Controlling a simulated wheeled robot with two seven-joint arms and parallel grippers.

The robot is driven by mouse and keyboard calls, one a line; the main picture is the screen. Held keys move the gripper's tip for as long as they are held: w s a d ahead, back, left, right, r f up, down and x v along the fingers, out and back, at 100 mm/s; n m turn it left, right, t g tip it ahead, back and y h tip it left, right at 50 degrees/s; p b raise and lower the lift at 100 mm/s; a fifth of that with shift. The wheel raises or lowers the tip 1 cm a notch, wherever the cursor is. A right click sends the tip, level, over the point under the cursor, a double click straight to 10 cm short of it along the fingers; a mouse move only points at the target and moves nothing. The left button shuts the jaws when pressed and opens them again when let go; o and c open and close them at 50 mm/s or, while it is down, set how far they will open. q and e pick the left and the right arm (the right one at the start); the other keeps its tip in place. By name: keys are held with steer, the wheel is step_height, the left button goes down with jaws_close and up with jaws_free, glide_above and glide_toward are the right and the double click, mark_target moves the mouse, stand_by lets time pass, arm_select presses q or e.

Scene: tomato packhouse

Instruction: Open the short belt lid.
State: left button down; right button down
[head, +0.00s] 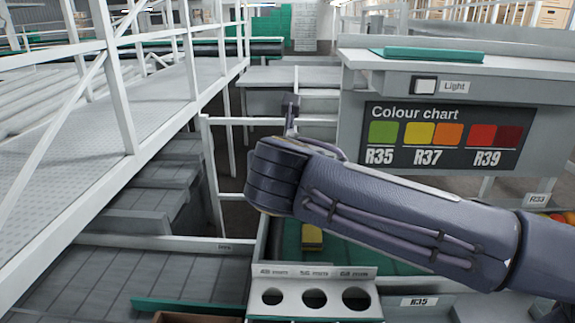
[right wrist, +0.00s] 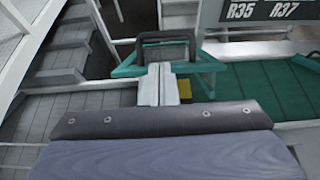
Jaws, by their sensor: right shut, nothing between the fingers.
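In the right wrist view a dark arched handle (right wrist: 166,40) stands on a teal-edged frame (right wrist: 207,62), which appears to be the short belt lid. My right gripper (right wrist: 160,72) is shut and empty, its pale fingers together in front of the handle. Whether the fingertips touch the handle I cannot tell. In the head view my right arm reaches across from the right, and its wrist hides the gripper and most of the lid area. My left gripper is not in view.
A green belt bed (head: 340,252) with a yellow block (head: 312,237) lies below my arm. In front is a panel with three round holes (head: 314,297). The colour chart (head: 445,135) is on a counter at right. A railed walkway (head: 100,165) runs along the left.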

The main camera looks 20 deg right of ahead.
steer(key=x, duration=0.9)
steer(key=shift+w+d+r+p, duration=0.1)
steer(key=shift+r+p, duration=0.15)
steer(key=shift+p, duration=0.2)
steer(key=w+d+r+p, duration=0.3)
steer(key=w+r+p, duration=0.1)
steer(key=w+p, duration=0.3)
steer(key=w+d+r+p, duration=0.4)
steer(key=w+r+p, duration=0.1)
steer(key=w+p, duration=0.2)
steer(key=shift+w+r, duration=0.3)
steer(key=shift+w, duration=0.1)
